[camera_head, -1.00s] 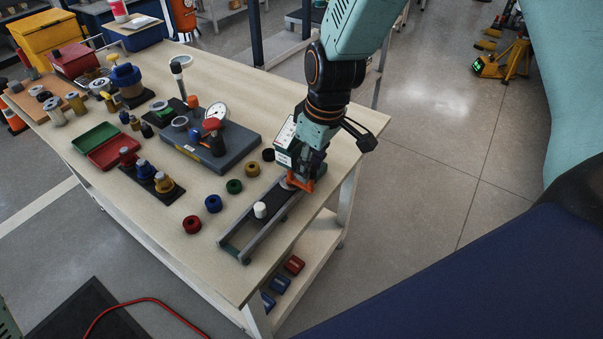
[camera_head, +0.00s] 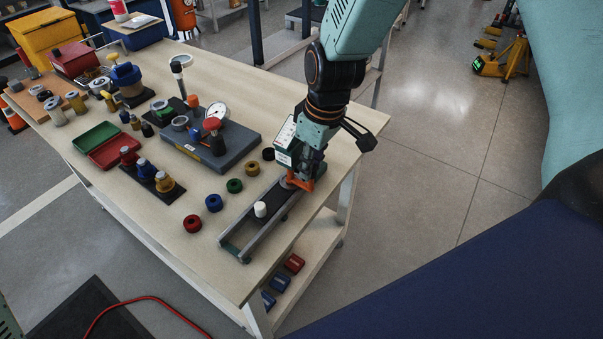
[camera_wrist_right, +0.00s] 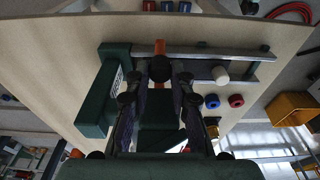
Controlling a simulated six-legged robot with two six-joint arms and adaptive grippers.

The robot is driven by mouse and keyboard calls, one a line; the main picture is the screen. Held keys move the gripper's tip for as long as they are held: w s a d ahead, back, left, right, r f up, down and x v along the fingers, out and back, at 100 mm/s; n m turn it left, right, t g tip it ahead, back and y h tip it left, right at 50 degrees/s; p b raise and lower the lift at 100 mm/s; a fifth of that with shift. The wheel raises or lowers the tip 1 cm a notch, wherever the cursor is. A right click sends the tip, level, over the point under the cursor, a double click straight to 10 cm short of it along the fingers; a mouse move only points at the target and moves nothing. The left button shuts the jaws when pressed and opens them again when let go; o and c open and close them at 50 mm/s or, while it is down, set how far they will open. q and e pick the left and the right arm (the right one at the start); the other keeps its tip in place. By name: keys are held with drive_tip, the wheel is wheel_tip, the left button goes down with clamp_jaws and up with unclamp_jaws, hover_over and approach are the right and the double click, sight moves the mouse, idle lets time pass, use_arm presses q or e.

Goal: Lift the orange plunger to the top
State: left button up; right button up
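An orange piece, which looks like the plunger (camera_head: 301,182), shows at the far end of a grey rail fixture (camera_head: 236,246) near the table's right edge. My right gripper (camera_head: 298,176) points down onto it and hides most of it. In the right wrist view, the orange plunger (camera_wrist_right: 159,46) shows just beyond a dark round knob (camera_wrist_right: 160,69). The right gripper's fingers (camera_wrist_right: 160,80) stand on both sides of this knob; whether they touch it I cannot tell. A dark green block with a white label (camera_wrist_right: 97,92) stands beside the fingers. My left gripper is not in view.
A white knob (camera_head: 260,209) stands on the rail. Red (camera_head: 192,224), blue (camera_head: 213,203) and green (camera_head: 235,186) rings lie left of it. A grey gauge plate (camera_head: 240,150) and a dark stand with bottles (camera_head: 176,193) are farther left. The wooden table's (camera_head: 208,255) front corner is clear.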

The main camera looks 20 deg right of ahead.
clamp_jaws()
drive_tip(key=shift+r, duration=0.15)
drive_tip(key=shift+r+p, duration=2.15)
drive_tip(key=shift+p, duration=0.15)
drive_tip(key=shift+o, duration=2.3)
unclamp_jaws()
drive_tip(key=shift+r, duration=0.1)
wheel_tip(320, 180, up, 5)
drive_tip(key=p, duration=0.5)
